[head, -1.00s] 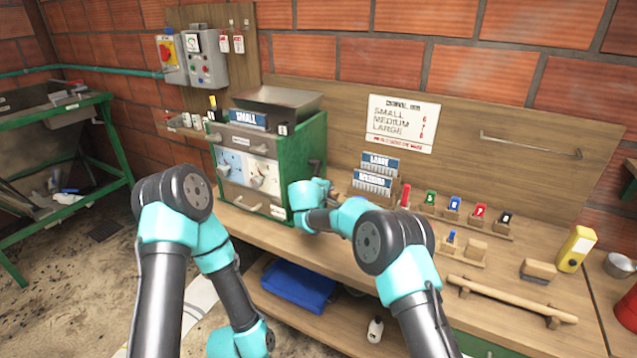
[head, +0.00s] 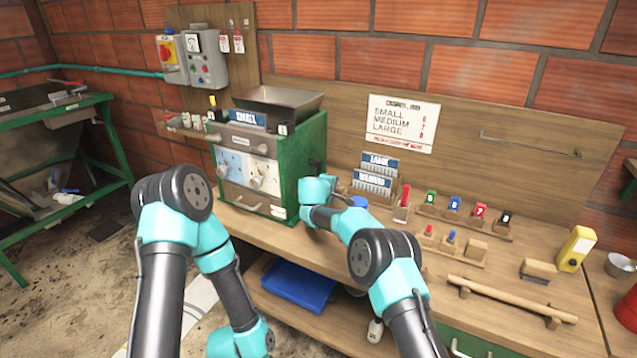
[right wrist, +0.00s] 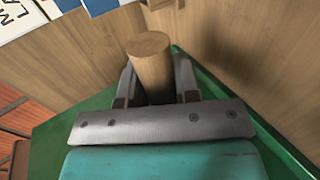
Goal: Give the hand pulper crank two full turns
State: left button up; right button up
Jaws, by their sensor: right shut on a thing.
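The hand pulper (head: 313,145) is a green-sided box with a metal hopper on top and a grey front. It stands on the wooden bench, left of centre in the head view. My right wrist is at its right side and hides most of the crank there. In the right wrist view, the round wooden crank handle (right wrist: 150,62) stands between the fingers of my right gripper (right wrist: 155,85), which is shut on it. The green pulper side lies behind the gripper in that view. My left arm is bent at the lower left of the head view, and its gripper is not visible.
Blue label racks (head: 373,177) stand on the bench just right of my right wrist. Colored tags (head: 454,203) sit in wooden holders farther right. A wooden rail (head: 510,300) lies near the front. A control box (head: 207,58) hangs on the wall behind the pulper.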

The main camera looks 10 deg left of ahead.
jog(key=shift+w+d, duration=0.15)
jog(key=shift+w+d+r, duration=0.2)
jog(key=shift+w+r, duration=0.05)
jog(key=shift+w, duration=0.45)
jog(key=shift+w+d+r, duration=0.2)
jog(key=shift+w, duration=0.45)
jog(key=shift+w+d+r, duration=0.1)
jog(key=shift+w+r, duration=0.05)
jog(key=shift+w, duration=0.1)
jog(key=shift+r, duration=0.1)
jog(key=shift+d, duration=0.1)
